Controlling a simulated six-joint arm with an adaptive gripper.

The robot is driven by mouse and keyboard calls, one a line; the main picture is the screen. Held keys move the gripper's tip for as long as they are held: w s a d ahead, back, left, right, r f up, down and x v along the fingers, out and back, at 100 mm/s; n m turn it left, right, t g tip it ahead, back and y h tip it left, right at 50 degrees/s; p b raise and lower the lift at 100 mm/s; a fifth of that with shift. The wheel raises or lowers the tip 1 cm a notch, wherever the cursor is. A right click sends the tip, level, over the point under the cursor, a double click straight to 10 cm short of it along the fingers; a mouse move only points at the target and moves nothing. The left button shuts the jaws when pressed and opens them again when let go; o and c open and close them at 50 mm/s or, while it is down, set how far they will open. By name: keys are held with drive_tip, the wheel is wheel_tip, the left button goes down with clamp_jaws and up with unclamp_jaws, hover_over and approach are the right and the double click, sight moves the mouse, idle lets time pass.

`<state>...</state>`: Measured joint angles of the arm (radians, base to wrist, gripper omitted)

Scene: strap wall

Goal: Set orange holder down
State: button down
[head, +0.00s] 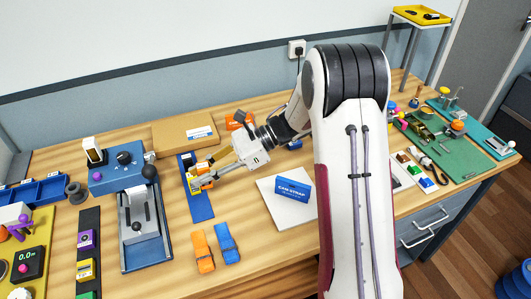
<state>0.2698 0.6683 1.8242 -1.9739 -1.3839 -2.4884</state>
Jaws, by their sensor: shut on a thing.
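My gripper (208,177) is shut on an orange piece, taken as the orange holder (196,186), at the left of my arm's reach. The holder is over a narrow blue mat (202,212); I cannot tell whether it touches the mat. The fingers hide part of it, and small yellow and dark parts show around them. A second orange piece (203,253) lies on the table nearer the front, beside a similar blue piece (227,243). Another orange object (237,120) is at the back, behind my gripper.
A blue device with a grey lever bed (141,227) stands left of the mat. A cardboard box (178,132) lies behind it. A white sheet (276,215) bears a blue strap box (293,190) to the right. Bare wood (240,275) shows at the front.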

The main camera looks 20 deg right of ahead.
drive_tip(key=w+d+m+t+h, duration=0.1)
drive_tip(key=w+d+m+t, duration=0.1)
drive_tip(key=w+d, duration=0.3)
drive_tip(key=w+d+m+t+h, duration=0.1)
drive_tip(key=w+d+m+t, duration=0.2)
drive_tip(key=d, duration=0.8)
drive_tip(key=w+d+m+t+h, duration=0.2)
drive_tip(key=w+d+m+t, duration=0.1)
drive_tip(key=w+d, duration=0.4)
drive_tip(key=shift+d+r+t, duration=0.2)
drive_tip(key=shift+d+t, duration=0.2)
drive_tip(key=shift+d, duration=0.1)
drive_tip(key=shift+f, duration=0.1)
drive_tip(key=shift+f, duration=3.05)
drive_tip(key=shift+f, duration=0.1)
drive_tip(key=shift+f, duration=1.75)
drive_tip(key=shift+f, duration=0.15)
drive_tip(key=c, duration=1.8)
unclamp_jaws()
drive_tip(key=shift+c, duration=0.2)
